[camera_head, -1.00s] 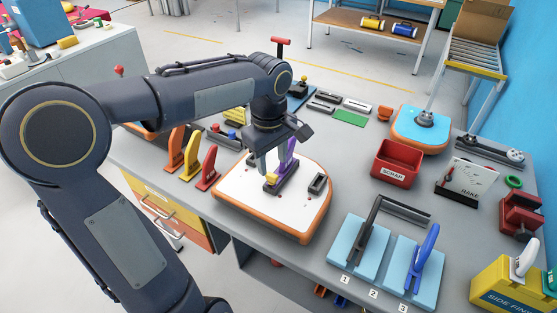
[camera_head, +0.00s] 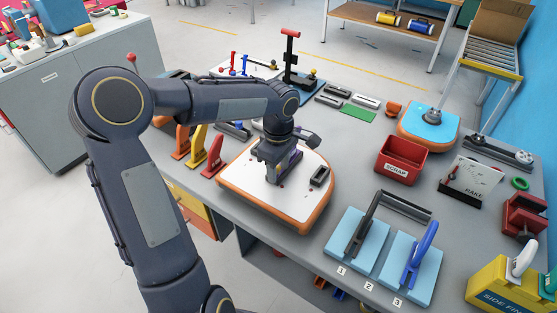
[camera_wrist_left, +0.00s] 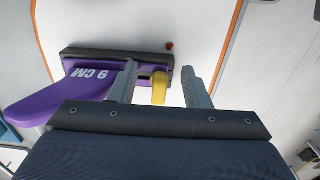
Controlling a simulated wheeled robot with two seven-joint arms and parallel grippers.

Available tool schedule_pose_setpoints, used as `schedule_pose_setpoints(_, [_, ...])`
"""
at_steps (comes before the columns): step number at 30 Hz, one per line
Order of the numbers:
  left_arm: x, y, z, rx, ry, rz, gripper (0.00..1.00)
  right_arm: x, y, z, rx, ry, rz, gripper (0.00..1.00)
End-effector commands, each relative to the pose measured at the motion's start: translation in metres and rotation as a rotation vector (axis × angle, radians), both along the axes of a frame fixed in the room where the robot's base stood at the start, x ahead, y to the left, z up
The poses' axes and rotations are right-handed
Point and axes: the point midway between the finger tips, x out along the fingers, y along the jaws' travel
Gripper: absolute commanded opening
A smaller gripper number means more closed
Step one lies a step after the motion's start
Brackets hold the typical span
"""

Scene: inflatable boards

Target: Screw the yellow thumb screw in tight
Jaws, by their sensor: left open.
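The yellow thumb screw (camera_wrist_left: 159,88) sits at the end of a dark fin box (camera_wrist_left: 90,53) that holds a purple fin (camera_wrist_left: 72,92) marked "9 CM". My left gripper (camera_wrist_left: 158,70) is open, with one finger on each side of the screw; I cannot tell whether either touches it. In the head view this gripper is low over the white board with an orange rim (camera_head: 240,180). The wrist hides the screw and most of the purple fin there. My right gripper is not in view.
A second dark box (camera_head: 320,176) is on the board's right side. Orange, yellow and red fins (camera_head: 198,145) stand to the left. A red SCRAP bin (camera_head: 402,160) and light blue pads (camera_head: 357,236) are to the right.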

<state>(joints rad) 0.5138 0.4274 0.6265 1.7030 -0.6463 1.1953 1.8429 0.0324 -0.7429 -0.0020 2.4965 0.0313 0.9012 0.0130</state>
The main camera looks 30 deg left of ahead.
Motion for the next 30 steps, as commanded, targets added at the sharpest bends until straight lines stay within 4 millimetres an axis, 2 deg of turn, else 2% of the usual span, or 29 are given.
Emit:
schedule_pose_setpoints(6, [-0.0001,-0.0001,-0.0003,0.000,0.000,0.000,0.42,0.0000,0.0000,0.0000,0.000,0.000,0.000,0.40])
schedule_pose_setpoints(16, [-0.0002,-0.0001,-0.0001,0.000,0.001,0.000,0.00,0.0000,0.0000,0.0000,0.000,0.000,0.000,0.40])
schedule_pose_setpoints(18, [-0.0002,-0.0001,-0.0001,0.000,0.001,0.000,0.00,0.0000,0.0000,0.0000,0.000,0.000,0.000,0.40])
schedule_pose_setpoints(19, [-0.0002,-0.0001,-0.0001,0.000,0.001,0.000,0.16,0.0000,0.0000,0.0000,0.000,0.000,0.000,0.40])
schedule_pose_setpoints(23, [-0.0002,-0.0001,-0.0001,0.000,0.001,0.000,0.00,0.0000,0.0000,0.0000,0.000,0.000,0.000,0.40])
schedule_pose_setpoints(27, [-0.0004,-0.0001,0.0002,0.000,0.001,-0.011,0.00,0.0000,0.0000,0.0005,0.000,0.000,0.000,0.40])
schedule_pose_setpoints(30, [-0.0017,0.0001,0.0013,0.001,0.001,-0.102,0.00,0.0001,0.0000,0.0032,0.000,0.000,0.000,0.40])
